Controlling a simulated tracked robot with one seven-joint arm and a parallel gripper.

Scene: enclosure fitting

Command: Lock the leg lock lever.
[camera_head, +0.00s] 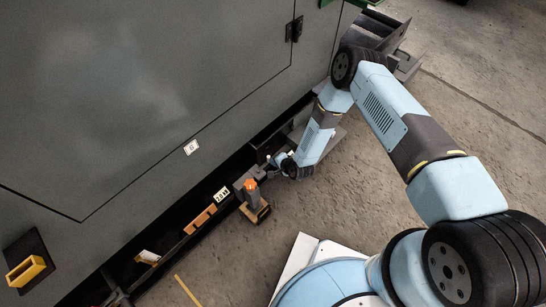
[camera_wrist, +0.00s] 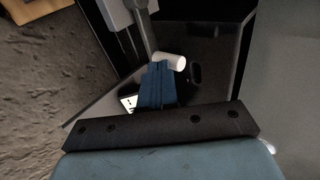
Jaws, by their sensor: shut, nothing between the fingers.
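A grey bar (camera_wrist: 146,35) with a white cylindrical end (camera_wrist: 168,61), which looks like the leg lock lever, shows in the wrist view just beyond my fingertips. My gripper (camera_wrist: 157,68) is shut and empty, its blue fingers together, with the tips close to the white end. I cannot tell whether they touch it. In the head view my gripper (camera_head: 275,163) is low beside the cabinet's lower edge, right of a grey leg with an orange top (camera_head: 251,186). The lever is too small to make out clearly there.
The large grey cabinet (camera_head: 120,90) fills the left, with a dark recess under its edge. The leg stands on a wooden block (camera_head: 256,211). Concrete floor (camera_head: 370,200) is open to the right.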

